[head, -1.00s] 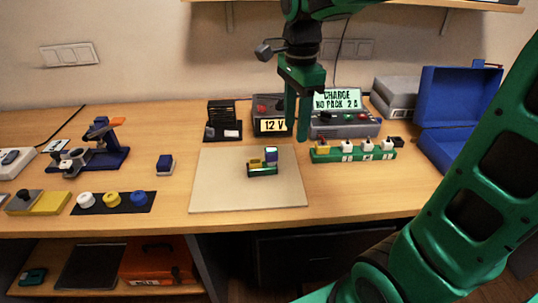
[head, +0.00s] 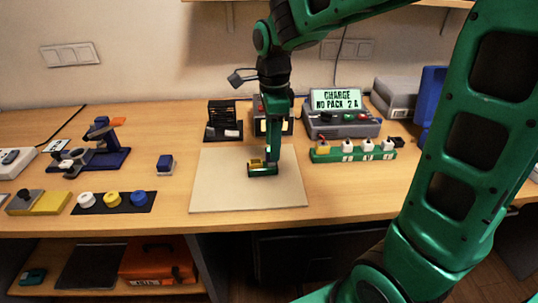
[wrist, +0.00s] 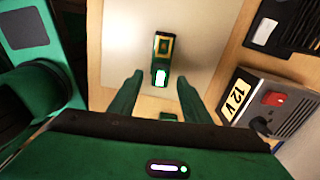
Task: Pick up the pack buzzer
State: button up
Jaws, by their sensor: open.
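A small dark-green holder (head: 262,172) stands on the pale mat (head: 215,190). It carries a yellow block (head: 257,163) and, at its other end, a small white-topped block, seen bright in the wrist view (wrist: 160,75). I cannot tell for sure which piece is the pack buzzer; no label is readable. My gripper (head: 273,155) points down over the right end of the holder and hides the white-topped block in the head view. In the wrist view, my fingers (wrist: 158,85) are spread, one to each side of that block's end, with nothing held.
Behind the mat are a dark rack (head: 222,118), the 12 V supply (head: 260,125), partly hidden by my arm, and a charger (head: 342,122) reading "NO PACK". A green connector strip (head: 352,154) stands to the right. A small blue block (head: 165,164) stands to the left.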

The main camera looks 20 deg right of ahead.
jog(key=shift+w+a+f, duration=0.1)
jog(key=shift+f, duration=1.6)
grip_shut()
jog(key=shift+r, duration=0.15)
notch_tip(320, 180, up, 4)
jog(key=s+a+r, duration=0.6)
jog(key=s+a, duration=0.1)
jog(key=a, duration=0.2)
jog(key=shift+s+r, duration=0.25)
jog(key=shift+r, duration=0.15)
